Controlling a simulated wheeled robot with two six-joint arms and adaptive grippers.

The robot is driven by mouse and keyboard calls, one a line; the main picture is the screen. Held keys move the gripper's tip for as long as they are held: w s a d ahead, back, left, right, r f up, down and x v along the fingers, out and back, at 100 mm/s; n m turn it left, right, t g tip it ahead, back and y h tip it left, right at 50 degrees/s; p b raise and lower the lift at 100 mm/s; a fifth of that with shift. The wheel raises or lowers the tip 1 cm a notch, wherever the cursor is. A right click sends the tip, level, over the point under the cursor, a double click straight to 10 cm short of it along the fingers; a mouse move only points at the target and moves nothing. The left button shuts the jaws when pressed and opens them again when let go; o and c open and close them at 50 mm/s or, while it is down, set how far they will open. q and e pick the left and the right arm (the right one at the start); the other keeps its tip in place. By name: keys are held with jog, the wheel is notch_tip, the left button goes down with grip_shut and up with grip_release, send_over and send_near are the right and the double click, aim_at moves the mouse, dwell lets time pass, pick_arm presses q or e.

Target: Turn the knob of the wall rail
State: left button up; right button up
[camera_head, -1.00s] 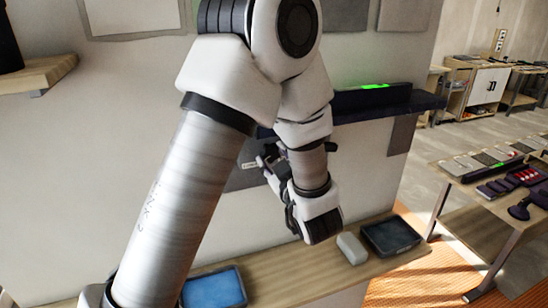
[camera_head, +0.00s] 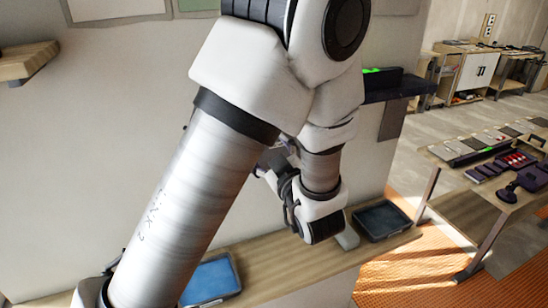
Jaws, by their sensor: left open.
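The wall rail (camera_head: 400,87) is a dark bar on the wall at upper right, with a green lit strip near its end. My left arm covers most of it. The knob cannot be made out. My left gripper (camera_head: 267,165) is open, below the rail and close to the wall, partly hidden behind my own wrist. I cannot tell if it touches anything. My right gripper is not in view.
A wooden ledge (camera_head: 285,262) runs below along the wall, with a blue tray (camera_head: 212,280), a dark tray (camera_head: 382,221) and a pale block (camera_head: 347,238). A table (camera_head: 440,153) with tools stands at right. Orange flooring (camera_head: 400,275) lies between.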

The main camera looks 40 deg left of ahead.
pick_arm(q)
jog(key=v, duration=0.4)
jog(key=shift+w, duration=0.1)
jog(key=shift+f, duration=0.1)
dwell(0.3)
